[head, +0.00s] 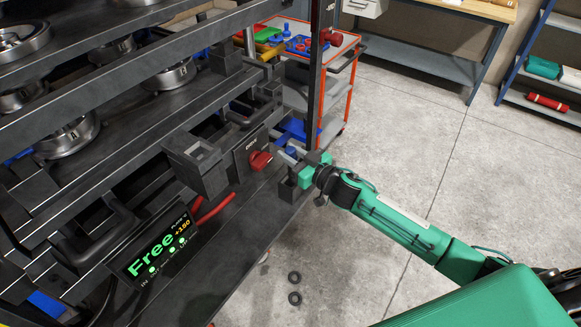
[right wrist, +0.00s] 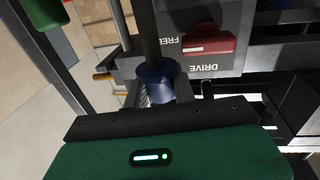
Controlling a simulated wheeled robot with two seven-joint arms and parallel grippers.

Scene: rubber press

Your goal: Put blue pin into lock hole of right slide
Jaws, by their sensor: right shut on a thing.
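My right gripper (head: 299,165) is at the right end of the dark press, beside the red knob. It is shut on the blue pin (head: 291,150), whose blue part shows just left of the green jaws. In the right wrist view the blue pin (right wrist: 155,82) sits in front of the dark gripper edge, with a dark rod reaching up from it. A grey ribbed part is just behind the pin. I cannot make out the lock hole of the right slide, nor whether the pin touches it. My left gripper is not in view.
The red knob (head: 260,160) is on a panel marked DRIVE and FREE, close to the gripper. A display (head: 161,249) reads Free. A dark open box (head: 197,163) stands left of the knob. An orange-framed cart (head: 352,55) with coloured parts is behind. The floor at right is open.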

